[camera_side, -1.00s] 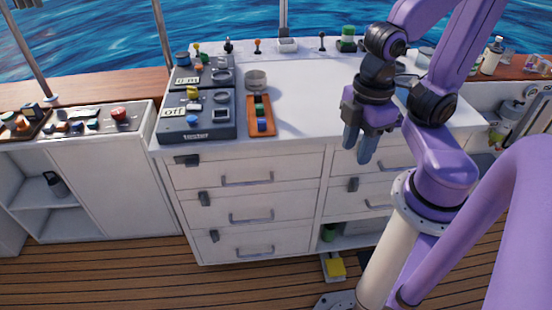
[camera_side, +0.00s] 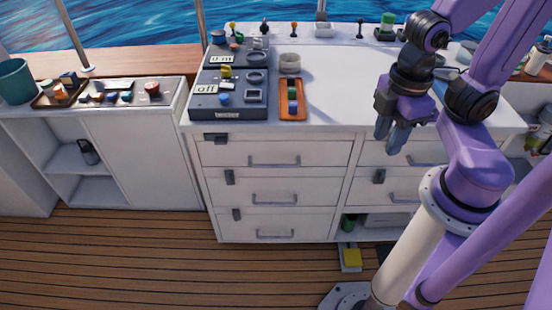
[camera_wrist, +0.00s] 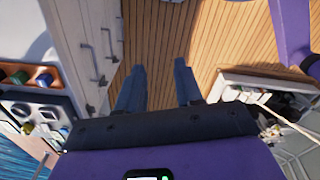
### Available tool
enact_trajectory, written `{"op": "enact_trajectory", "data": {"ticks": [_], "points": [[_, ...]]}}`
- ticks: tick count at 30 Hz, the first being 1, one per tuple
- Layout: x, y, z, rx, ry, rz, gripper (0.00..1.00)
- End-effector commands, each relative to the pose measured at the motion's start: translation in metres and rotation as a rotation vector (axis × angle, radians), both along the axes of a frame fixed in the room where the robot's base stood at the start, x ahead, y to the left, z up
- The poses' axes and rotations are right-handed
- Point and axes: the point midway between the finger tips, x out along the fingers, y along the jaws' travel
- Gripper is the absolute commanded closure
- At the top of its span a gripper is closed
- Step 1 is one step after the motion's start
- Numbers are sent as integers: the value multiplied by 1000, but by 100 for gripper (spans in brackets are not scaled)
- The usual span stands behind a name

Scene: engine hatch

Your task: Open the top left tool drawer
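The top left drawer (camera_side: 310,152) is the highest of the three in the white cabinet's left column. It looks shut, flush with the drawers below. Its grey bar handle (camera_side: 274,163) is at the middle of its front, and a dark latch (camera_side: 215,138) sits at its upper left. My gripper (camera_side: 392,142) is in front of the cabinet's right column, to the right of that handle and apart from it. Its fingers point down, spread and empty. In the wrist view my gripper (camera_wrist: 160,82) shows floor between the fingers, with drawer handles (camera_wrist: 92,66) to the left.
The white countertop (camera_side: 350,90) holds a dark tester box (camera_side: 228,97), an orange tray (camera_side: 293,103) and several small items. A lower bench (camera_side: 130,150) stands at the left. The wooden floor (camera_side: 120,260) before the left drawers is clear.

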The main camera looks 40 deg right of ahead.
Motion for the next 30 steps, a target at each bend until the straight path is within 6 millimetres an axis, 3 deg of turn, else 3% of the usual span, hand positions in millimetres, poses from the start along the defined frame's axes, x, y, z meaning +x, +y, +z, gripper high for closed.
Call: {"op": "enact_trajectory", "data": {"ticks": [14,30], "points": [[73,40,-46,-392,-108,-176,64],[152,88,-145,-760,-460,-312,64]]}}
